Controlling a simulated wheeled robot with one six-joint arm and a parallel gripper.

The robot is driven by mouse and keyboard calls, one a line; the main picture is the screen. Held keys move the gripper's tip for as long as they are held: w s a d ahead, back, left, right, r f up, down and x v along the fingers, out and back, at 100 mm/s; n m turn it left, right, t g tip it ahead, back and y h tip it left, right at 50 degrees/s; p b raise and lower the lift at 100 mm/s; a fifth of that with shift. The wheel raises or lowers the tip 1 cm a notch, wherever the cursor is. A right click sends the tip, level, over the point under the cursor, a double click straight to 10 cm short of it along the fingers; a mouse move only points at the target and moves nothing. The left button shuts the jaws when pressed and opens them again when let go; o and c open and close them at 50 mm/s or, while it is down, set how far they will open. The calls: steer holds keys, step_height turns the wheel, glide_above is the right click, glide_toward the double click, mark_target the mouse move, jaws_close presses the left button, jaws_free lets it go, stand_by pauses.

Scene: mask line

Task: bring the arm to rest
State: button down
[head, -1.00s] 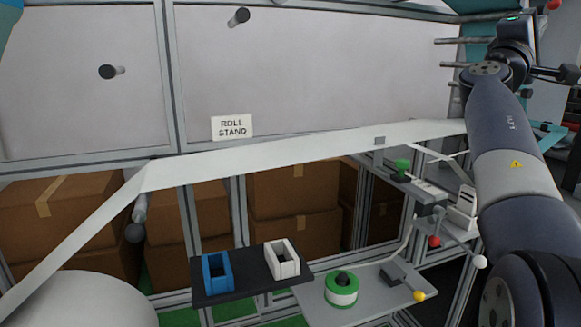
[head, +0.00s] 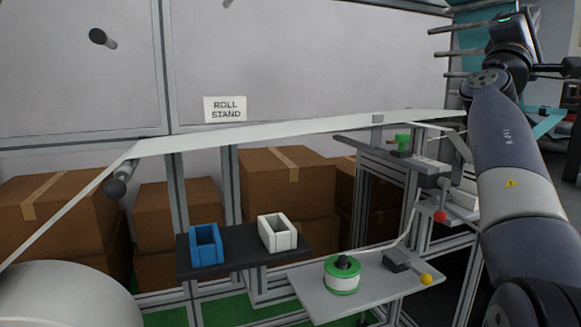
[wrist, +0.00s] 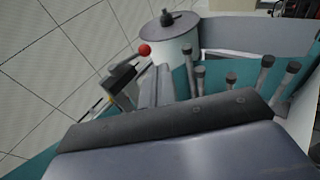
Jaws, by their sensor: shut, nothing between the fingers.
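My arm (head: 515,150) rises along the right side of the head view and bends at a joint near the top right, where its outer part turns toward the right edge. In the wrist view, my gripper (wrist: 158,72) shows as two dark grey fingers side by side, shut and empty. A broad dark bar and a blue-grey surface of my own fill the bottom of that view. The fingertips cannot be made out in the head view.
A white web (head: 290,130) spans the roll stand. Below are a blue holder (head: 206,246), a white holder (head: 277,234) and a green-and-white roll (head: 342,279). Several pegs (wrist: 230,82) and a red knob (wrist: 145,49) appear beyond the gripper in the wrist view.

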steer(key=s+a+f+b, duration=0.2)
steer(key=a+f+b, duration=0.1)
steer(key=f, duration=0.3)
steer(key=w+d+r+p, duration=0.2)
steer(key=d+r+p, duration=0.1)
steer(key=r, duration=0.3)
steer(key=shift+p, duration=0.45)
